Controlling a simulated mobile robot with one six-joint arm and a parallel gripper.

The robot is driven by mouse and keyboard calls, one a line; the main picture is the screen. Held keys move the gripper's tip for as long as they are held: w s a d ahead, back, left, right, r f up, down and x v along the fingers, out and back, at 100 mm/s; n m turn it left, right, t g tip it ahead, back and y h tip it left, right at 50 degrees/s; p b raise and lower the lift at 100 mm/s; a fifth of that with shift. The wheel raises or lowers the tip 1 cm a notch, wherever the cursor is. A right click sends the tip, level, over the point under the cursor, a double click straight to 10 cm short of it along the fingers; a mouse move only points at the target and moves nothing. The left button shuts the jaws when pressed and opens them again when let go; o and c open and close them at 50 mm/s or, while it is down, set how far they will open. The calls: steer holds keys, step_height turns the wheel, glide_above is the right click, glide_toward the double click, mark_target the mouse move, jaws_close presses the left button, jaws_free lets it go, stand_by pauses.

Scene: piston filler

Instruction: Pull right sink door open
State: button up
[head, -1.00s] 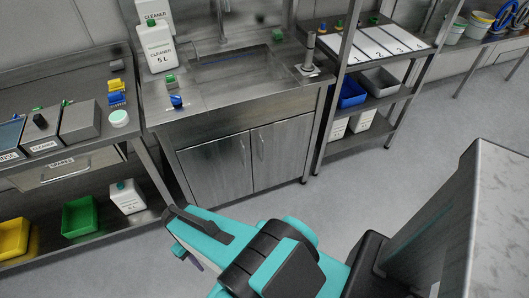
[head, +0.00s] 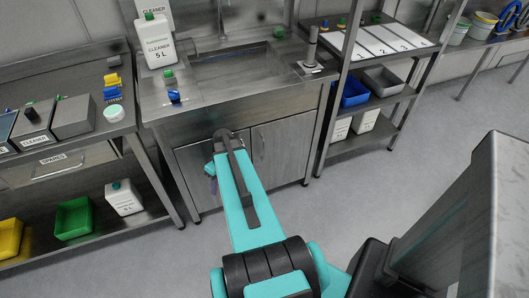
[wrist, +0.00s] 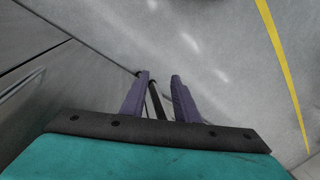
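The right sink door (head: 284,155) is a grey metal panel that looks shut. Its upright bar handle (head: 262,146) shows near its left edge, just right of my forearm. The left sink door (head: 197,173) also looks shut, and my arm covers part of it and its handle. My gripper (wrist: 160,77) has two purple fingers apart, with nothing held between them. In the head view it is mostly hidden behind my wrist, in front of the left door. In the wrist view a bar handle (wrist: 34,85) on a grey panel is left of the fingers, clear of them; I cannot tell which door it is.
The sink counter (head: 200,97) carries a cleaner bottle (head: 156,42). A steel bench (head: 62,161) with green and yellow bins stands left. A shelf rack (head: 372,101) stands right. Open floor (head: 350,185) lies in front, and a yellow line (wrist: 284,60) crosses it.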

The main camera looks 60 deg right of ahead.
steer(key=s+d+r+t+h+b, duration=0.1)
steer(key=s+d+r, duration=0.2)
steer(key=d, duration=0.6)
steer(key=s+d+r+t+h+b, duration=0.1)
steer(key=s+d+r, duration=0.3)
steer(key=d, duration=0.5)
steer(key=s+d+r+t+b, duration=0.1)
steer(key=s+d+r+b, duration=0.1)
steer(key=d, duration=0.7)
step_height(320, 180, up, 3)
steer(key=shift+s+d+f+t+h, duration=0.1)
steer(key=shift+s+d+t+h, duration=0.1)
steer(key=shift+s+t+h, duration=0.4)
steer(key=shift+s+f, duration=0.1)
steer(key=shift+s+a+x, duration=0.1)
steer(key=shift+x, duration=2.2)
steer(key=shift+s+a+x, duration=0.1)
steer(key=shift+a+x, duration=0.05)
steer(key=shift+x, duration=2.1)
steer(key=shift+s+a+x, duration=0.1)
steer(key=shift+x, duration=2.2)
steer(key=shift+f, duration=0.15)
steer(key=shift+c, duration=0.3)
jaws_close()
steer(key=shift+d, duration=0.25)
steer(key=shift+a, duration=0.2)
